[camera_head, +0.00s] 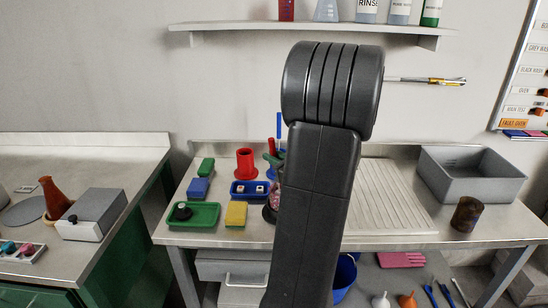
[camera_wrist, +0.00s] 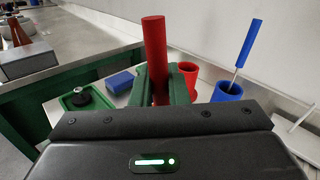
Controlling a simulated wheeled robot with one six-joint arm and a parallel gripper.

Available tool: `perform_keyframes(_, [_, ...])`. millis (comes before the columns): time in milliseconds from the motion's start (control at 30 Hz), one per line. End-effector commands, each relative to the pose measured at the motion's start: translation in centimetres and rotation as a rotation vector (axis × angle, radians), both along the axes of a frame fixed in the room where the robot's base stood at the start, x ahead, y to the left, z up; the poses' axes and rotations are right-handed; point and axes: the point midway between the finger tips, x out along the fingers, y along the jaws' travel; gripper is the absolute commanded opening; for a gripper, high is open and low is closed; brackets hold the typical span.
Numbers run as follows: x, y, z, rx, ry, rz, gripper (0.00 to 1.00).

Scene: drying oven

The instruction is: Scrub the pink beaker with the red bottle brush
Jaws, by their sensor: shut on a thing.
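My gripper (camera_wrist: 160,85) has green fingers shut on the red handle of the red bottle brush (camera_wrist: 154,45), which stands upright between them. In the head view, the top of the red brush (camera_head: 271,145) shows just left of my arm, with the green fingertips (camera_head: 276,159) around it. Below them is a pinkish vessel, likely the pink beaker (camera_head: 275,199), mostly hidden behind my arm. It stands by a dark round thing. I cannot tell whether the bristles are inside the beaker. The beaker does not show in the wrist view.
A red holder (camera_head: 246,163) stands empty; a blue holder (camera_wrist: 229,92) keeps a blue brush (camera_wrist: 247,45). Sponges, a green tray (camera_head: 207,222) and a blue tray (camera_head: 236,193) lie left. A ribbed drainboard (camera_head: 395,195), grey basin (camera_head: 460,183) and brown beaker (camera_head: 467,215) are right.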

Motion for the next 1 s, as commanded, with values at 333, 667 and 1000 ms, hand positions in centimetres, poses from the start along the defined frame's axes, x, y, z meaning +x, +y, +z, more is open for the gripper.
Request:
perform_keyframes(333, [0.0, 0.0, -0.4, 0.000, 0.000, 0.000, 0.00])
perform_keyframes(667, [0.0, 0.0, -0.9, 0.000, 0.000, 0.000, 0.00])
perform_keyframes(1000, [0.0, 0.0, -1.4, 0.000, 0.000, 0.000, 0.00])
